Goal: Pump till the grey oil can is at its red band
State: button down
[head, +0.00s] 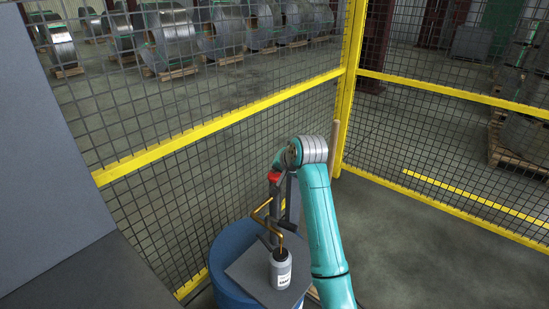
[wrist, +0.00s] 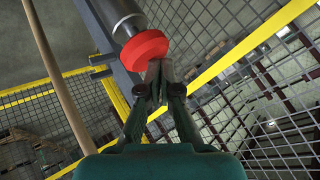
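The grey oil can (head: 281,272) stands upright on a dark board on the blue drum in the head view. It has a white label; I cannot make out its red band or oil level. A bent brass spout (head: 263,213) runs from the dark pump (head: 274,200) down to the can's mouth. The pump's red part (head: 274,177) shows large in the wrist view (wrist: 143,50), at the end of a grey cylinder. My gripper (wrist: 161,72) has its fingertips together, close at the red part's edge; contact is unclear. In the head view my gripper is mostly hidden behind my wrist.
The blue drum (head: 225,263) carries the dark board (head: 257,284). Yellow-framed mesh fencing (head: 230,118) closes in the back and right. A wooden pole (head: 335,148) stands upright behind my wrist. Open floor (head: 440,255) lies at right; a grey panel (head: 50,150) stands at left.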

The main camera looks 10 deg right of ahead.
aim_at(276, 176)
jog(key=shift+s+a+f, duration=0.15)
jog(key=shift+f, duration=0.6)
jog(key=shift+s+a+f, duration=0.1)
jog(key=shift+f, duration=0.65)
dwell(0.6)
jog(key=shift+s+f, duration=0.1)
jog(key=shift+f, duration=1)
dwell(1.3)
jog(key=shift+f, duration=0.15)
dwell(0.3)
jog(key=shift+r, duration=0.2)
jog(key=shift+s+a+r, duration=0.1)
jog(key=shift+s+r, duration=0.05)
jog(key=shift+r, duration=1.55)
jog(key=shift+d+r, duration=0.15)
jog(key=shift+r, duration=1.55)
jog(key=shift+d+r, duration=0.1)
jog(key=shift+r, duration=1.55)
jog(key=c, duration=1.9)
grip_release()
